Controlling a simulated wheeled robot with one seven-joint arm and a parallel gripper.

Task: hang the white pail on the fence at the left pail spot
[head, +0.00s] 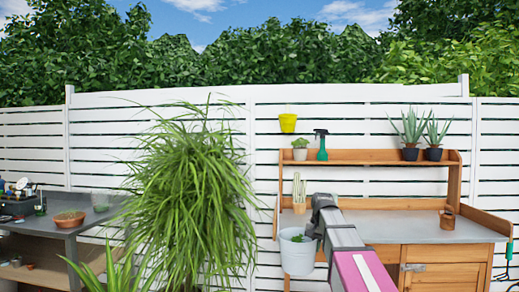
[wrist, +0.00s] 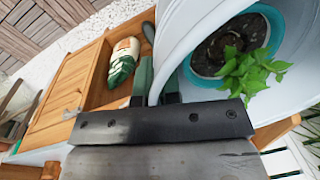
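The white pail (head: 297,257) hangs in the air at the front left of the potting bench in the head view, roughly upright. My gripper (head: 316,228) is at its upper right side. In the wrist view the pail (wrist: 190,28) fills the upper right, and my gripper (wrist: 158,82) has its two green-padded fingers on either side of the pail's wall at the rim. A leafy plant (wrist: 242,72) in a teal pot sits inside the pail. The white slatted fence (head: 365,115) stands behind the bench. I cannot make out a marked left pail spot.
A yellow pail (head: 288,123) hangs on the fence above the bench shelf (head: 370,155). The shelf holds a green spray bottle (head: 321,145) and potted plants. A large grassy plant (head: 190,190) stands left of the pail. The bench top (head: 400,228) is mostly clear.

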